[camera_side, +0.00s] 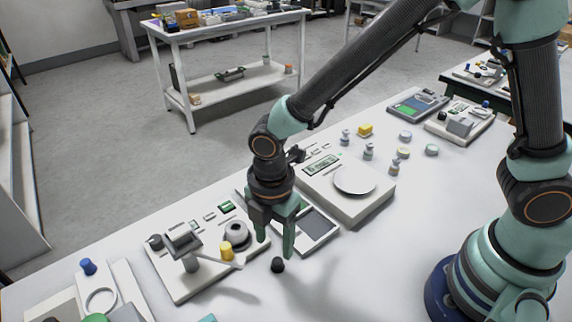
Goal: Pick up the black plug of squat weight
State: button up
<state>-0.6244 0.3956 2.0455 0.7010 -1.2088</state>
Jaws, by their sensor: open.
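A small squat black plug-shaped weight (278,265) stands on the white table (345,270), in front of the weighing devices. My gripper (275,246) points down with its two green fingers apart. It is open and nothing shows between the fingers. The fingertips are just above and behind the black weight in the picture. The weight is fully visible below them. I cannot tell the exact gap between the fingers and the weight.
A weighing device (188,283) with a yellow knob (226,251) stands close left of my gripper. Behind and right are a flat grey-screened device and a scale with a round pan (355,180). Several small weights stand farther back. The table right of the black weight is clear.

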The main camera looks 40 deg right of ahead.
aim_at(277, 261)
jog(key=shift+s+d+f, duration=0.1)
jog(key=shift+f, duration=1.3)
jog(key=shift+s+d+f, duration=0.1)
jog(key=shift+f, duration=1.25)
grip_shut()
